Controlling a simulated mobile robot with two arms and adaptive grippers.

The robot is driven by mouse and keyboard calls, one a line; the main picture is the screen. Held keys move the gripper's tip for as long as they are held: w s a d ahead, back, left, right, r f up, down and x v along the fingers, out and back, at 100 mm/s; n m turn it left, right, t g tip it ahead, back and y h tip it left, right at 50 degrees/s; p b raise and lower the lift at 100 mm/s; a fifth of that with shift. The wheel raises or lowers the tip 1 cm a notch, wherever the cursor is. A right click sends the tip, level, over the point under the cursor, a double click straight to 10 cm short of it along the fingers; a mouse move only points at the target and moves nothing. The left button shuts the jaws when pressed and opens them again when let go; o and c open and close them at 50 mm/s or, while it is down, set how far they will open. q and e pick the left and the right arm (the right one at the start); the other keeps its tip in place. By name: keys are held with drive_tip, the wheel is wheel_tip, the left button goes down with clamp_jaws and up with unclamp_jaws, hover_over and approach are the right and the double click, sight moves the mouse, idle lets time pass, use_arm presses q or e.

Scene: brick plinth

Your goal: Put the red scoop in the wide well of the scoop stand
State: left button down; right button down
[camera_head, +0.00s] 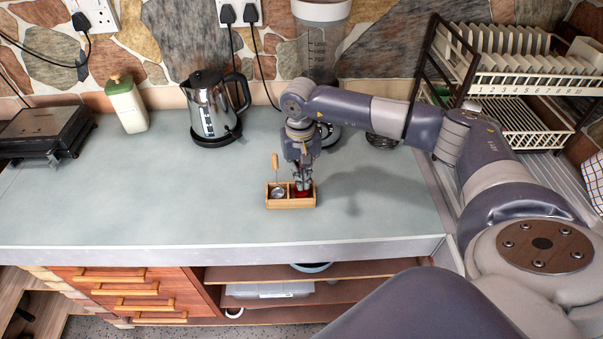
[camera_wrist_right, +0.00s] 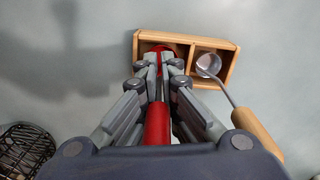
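The wooden scoop stand (camera_head: 279,206) sits on the counter with two wells side by side; it also shows in the wrist view (camera_wrist_right: 226,76). A metal scoop (camera_wrist_right: 208,66) with a wooden handle (camera_wrist_right: 257,133) rests in the left well as the head view shows it (camera_head: 276,168). My right gripper (camera_head: 302,186) points down over the other well, which looks slightly wider. Its fingers (camera_wrist_right: 160,72) are shut on the red scoop (camera_wrist_right: 157,124), whose handle runs up between them. The red bowl (camera_head: 302,193) is at that well, mostly hidden by the fingers; whether it touches the bottom cannot be seen. My left gripper is out of view.
A steel kettle (camera_head: 211,112), a cream bottle (camera_head: 127,104) and a dark appliance (camera_head: 43,130) stand at the back left. A blender (camera_head: 318,45) is behind my right arm. A dish rack (camera_head: 525,85) is at the right. The counter's left and front are clear.

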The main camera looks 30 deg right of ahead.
drive_tip(key=shift+f, duration=0.1)
drive_tip(key=c, duration=1.8)
unclamp_jaws()
drive_tip(key=shift+r, duration=0.3)
wheel_tip(320, 180, up, 10)
drive_tip(key=b, duration=0.4)
drive_tip(key=shift+a+r, duration=0.15)
drive_tip(key=shift+r, duration=0.75)
drive_tip(key=shift+f, duration=0.15)
